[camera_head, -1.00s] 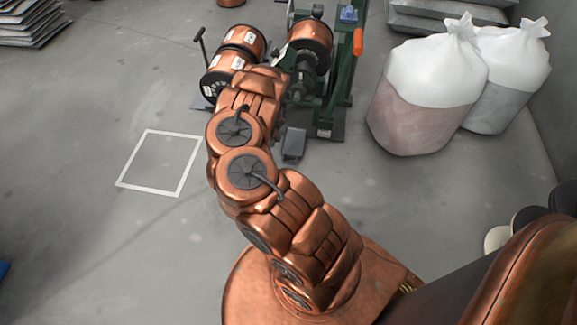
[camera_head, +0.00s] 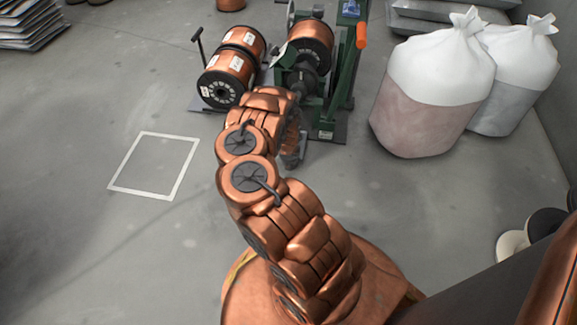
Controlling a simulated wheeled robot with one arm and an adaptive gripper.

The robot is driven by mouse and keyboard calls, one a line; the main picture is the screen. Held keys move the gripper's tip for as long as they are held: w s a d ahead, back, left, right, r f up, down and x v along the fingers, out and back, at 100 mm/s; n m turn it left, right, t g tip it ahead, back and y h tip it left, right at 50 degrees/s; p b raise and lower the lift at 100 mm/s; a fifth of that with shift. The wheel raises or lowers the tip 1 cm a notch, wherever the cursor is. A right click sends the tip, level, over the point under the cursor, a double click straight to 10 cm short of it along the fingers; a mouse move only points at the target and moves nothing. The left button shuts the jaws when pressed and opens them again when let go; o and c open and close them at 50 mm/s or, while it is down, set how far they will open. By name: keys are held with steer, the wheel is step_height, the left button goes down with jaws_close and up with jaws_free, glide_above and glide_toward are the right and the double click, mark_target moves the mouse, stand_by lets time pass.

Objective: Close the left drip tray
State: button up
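No drip tray can be made out clearly. A green machine (camera_head: 342,85) with a copper spool (camera_head: 310,42) stands beyond my copper arm. A small grey piece (camera_head: 299,150) shows low beside the end of my arm, in front of the machine. It is partly hidden, and I cannot tell whether it is a tray, a floor part or part of my gripper. My arm reaches up the picture and bends down there. My gripper's fingers cannot be seen.
Two copper spools (camera_head: 228,74) sit on a stand left of the machine. An orange handle (camera_head: 361,35) rises at its right. White-topped sacks (camera_head: 432,85) stand to the right. A white square outline (camera_head: 153,165) marks clear floor at the left.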

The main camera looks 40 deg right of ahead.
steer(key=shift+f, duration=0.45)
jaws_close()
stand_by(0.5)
